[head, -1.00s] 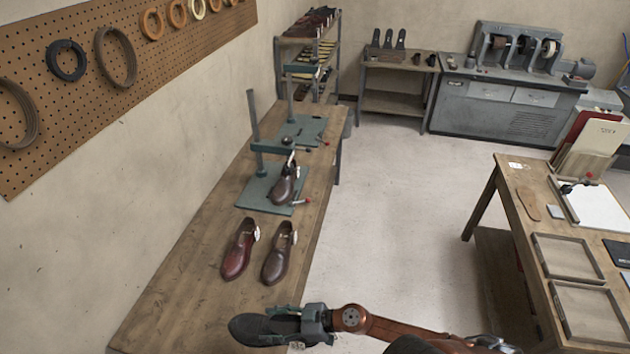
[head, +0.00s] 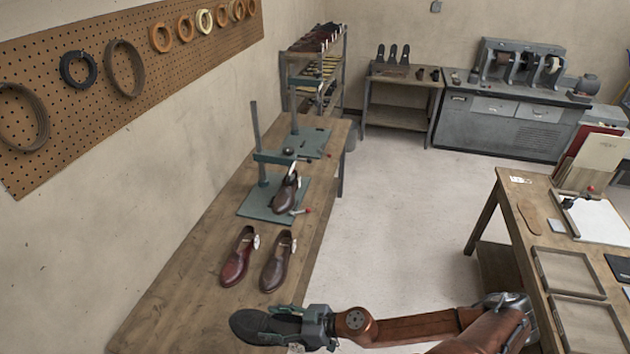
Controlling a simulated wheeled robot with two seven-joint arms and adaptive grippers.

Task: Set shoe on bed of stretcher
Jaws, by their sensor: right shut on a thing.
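My right gripper (head: 318,326) is shut on a dark shoe (head: 256,327), held sole up over the near end of the long bench. Two green stretchers stand on the bench. The nearer stretcher (head: 256,200) has a dark brown shoe (head: 286,194) on its bed. The farther stretcher (head: 309,142) has a bed that looks bare. A reddish-brown shoe (head: 238,258) and a dark brown shoe (head: 277,263) with white tags sit side by side on the bench, between my gripper and the nearer stretcher. My left gripper is out of view.
The wooden bench (head: 185,290) runs along the left wall under a pegboard (head: 110,70). A shoe rack (head: 318,60) stands past its far end. A worktable (head: 515,215) with trays is at right. Open floor lies between.

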